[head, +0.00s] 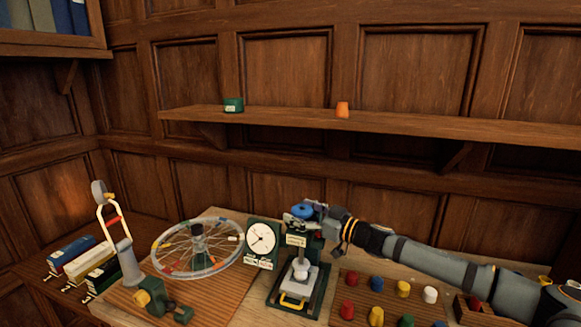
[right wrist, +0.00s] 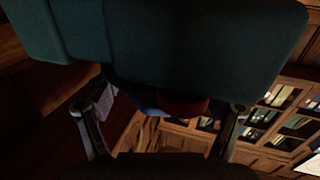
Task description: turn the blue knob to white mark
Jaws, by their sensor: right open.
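The blue knob (head: 302,210) is on top of a dark green press-like stand (head: 312,275) in the head view. My right gripper (head: 300,218) is open at the knob's height and overlaps its front and right side. In the right wrist view the two fingers (right wrist: 168,112) are spread, with a dark blue part (right wrist: 146,103) and a dark red part (right wrist: 185,106) between them. Contact cannot be told. The white mark cannot be made out; the gripper covers part of the knob. My left gripper is not in view.
A white-faced dial (head: 262,238) stands close left of the press, with a spoked wheel (head: 198,248) further left. Several coloured pegs (head: 403,289) stand on a board at the right, below my right arm. A shelf (head: 400,122) with an orange piece (head: 342,110) runs behind.

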